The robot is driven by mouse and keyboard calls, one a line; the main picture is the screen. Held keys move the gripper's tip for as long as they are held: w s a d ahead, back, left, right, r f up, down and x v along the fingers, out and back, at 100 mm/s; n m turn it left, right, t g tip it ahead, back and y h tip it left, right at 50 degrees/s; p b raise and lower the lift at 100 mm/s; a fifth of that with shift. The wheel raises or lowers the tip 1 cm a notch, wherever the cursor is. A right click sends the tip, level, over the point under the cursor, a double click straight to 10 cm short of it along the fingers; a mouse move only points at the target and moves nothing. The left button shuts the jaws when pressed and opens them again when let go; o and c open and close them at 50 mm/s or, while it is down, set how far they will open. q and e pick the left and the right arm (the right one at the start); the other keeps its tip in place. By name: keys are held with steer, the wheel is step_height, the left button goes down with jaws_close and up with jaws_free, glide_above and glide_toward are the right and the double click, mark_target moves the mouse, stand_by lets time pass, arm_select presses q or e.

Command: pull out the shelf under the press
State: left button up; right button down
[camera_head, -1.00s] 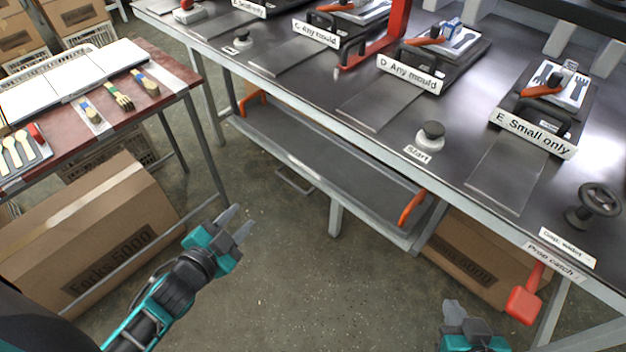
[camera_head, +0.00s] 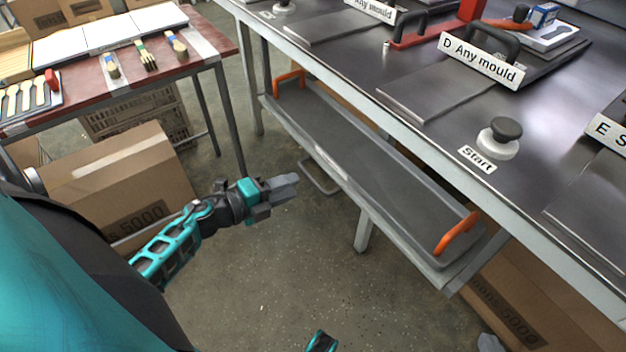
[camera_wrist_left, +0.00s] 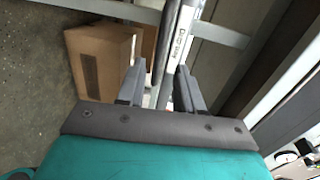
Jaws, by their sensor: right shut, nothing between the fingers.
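The shelf (camera_head: 370,165) is a long grey tray below the front edge of the press table. It has an orange handle at its left end (camera_head: 290,80) and another at its right end (camera_head: 457,232). My left gripper (camera_head: 292,185) is in front of the shelf, left of its middle, apart from both handles. Its two fingers stand apart with nothing held in the left wrist view (camera_wrist_left: 158,85). Of my right gripper, only a grey tip (camera_head: 489,343) shows at the bottom edge, low and well short of the right handle; the rest is cut off.
The press table (camera_head: 440,140) overhangs the shelf and carries moulds and a Start button (camera_head: 500,137). A red side table (camera_head: 215,45) with brushes stands at the left, a cardboard box (camera_head: 120,180) below it. Another box (camera_head: 520,290) is under the press. Floor in front is clear.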

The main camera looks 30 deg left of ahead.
mark_target(312, 177)
arm_select(q)
steer(key=b+x, duration=0.1)
steer(key=x, duration=0.6)
steer(key=shift+w, duration=0.15)
steer(key=shift+c, duration=0.5)
jaws_close()
